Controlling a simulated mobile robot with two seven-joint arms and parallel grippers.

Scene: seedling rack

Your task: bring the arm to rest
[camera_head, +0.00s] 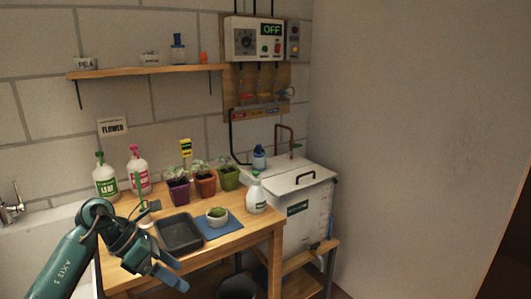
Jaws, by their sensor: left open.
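My left arm, dark green, comes in from the lower left. My left gripper (183,278), with blue fingers, is open with nothing seen between the fingers. It hangs in front of the front edge of the wooden table (235,240), below the dark grey tray (180,233) in the picture. My wrist covers part of the table's left front. My right gripper is not in view.
A white lidded tank (300,210) is at right; a dark bin (236,287) is below.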

